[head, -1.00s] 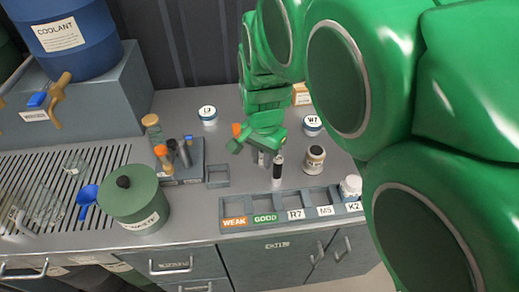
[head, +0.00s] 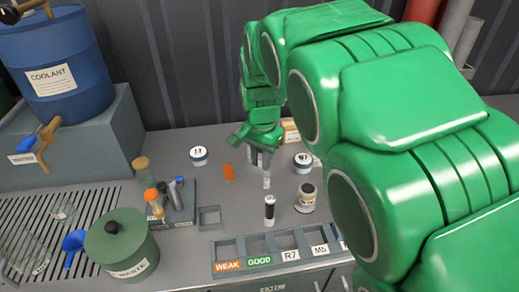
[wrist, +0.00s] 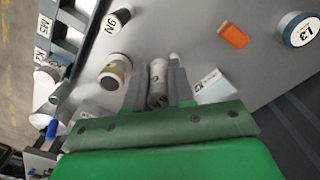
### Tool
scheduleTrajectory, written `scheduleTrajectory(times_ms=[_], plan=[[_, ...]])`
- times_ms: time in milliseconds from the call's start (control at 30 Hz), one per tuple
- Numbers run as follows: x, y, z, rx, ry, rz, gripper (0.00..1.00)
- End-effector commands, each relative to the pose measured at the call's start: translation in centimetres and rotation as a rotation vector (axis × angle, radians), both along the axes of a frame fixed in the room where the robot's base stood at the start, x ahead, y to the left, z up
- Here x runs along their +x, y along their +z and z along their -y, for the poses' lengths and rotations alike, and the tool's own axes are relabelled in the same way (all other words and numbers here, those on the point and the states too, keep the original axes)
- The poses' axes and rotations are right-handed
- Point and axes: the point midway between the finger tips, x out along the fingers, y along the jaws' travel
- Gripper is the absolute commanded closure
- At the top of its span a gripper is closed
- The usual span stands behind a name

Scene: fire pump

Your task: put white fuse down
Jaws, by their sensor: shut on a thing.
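The white fuse (wrist: 158,78) is a pale cylinder gripped between the two fingers of my gripper (wrist: 157,88) in the wrist view. In the head view, my gripper (head: 262,160) points down over the back middle of the bench, and the fuse's pale lower end (head: 267,182) shows below the fingers. I cannot tell whether it touches the bench. A black-and-white cylinder (head: 269,210) stands upright in front of it, apart from the gripper.
A jar (head: 306,198) stands right of the cylinder. The W7 tin (head: 303,162), L3 tin (head: 198,155) and orange block (head: 229,172) are nearby. A labelled compartment tray (head: 232,253) lies along the front edge. A small square frame (head: 209,216) lies left.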

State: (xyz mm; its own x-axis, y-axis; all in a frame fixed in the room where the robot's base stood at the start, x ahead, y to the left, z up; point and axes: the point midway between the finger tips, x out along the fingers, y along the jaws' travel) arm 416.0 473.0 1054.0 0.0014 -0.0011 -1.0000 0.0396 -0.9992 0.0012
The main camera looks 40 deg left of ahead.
Motion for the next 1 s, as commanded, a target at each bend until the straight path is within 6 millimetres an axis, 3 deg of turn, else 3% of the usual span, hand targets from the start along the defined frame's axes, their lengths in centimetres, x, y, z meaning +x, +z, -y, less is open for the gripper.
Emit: scheduleTrajectory(times_ms=[100, 333, 600, 1000], plan=[[2.4, 0.5, -1.0, 0.002, -0.015, 0.001, 1.0], [5.6, 1.3, -2.1, 0.001, -0.032, -0.001, 1.0], [7.1, 1.6, -2.6, 0.001, -0.04, -0.001, 1.0], [9.6, 0.0, -5.2, 0.001, -0.039, -0.002, 1.0]])
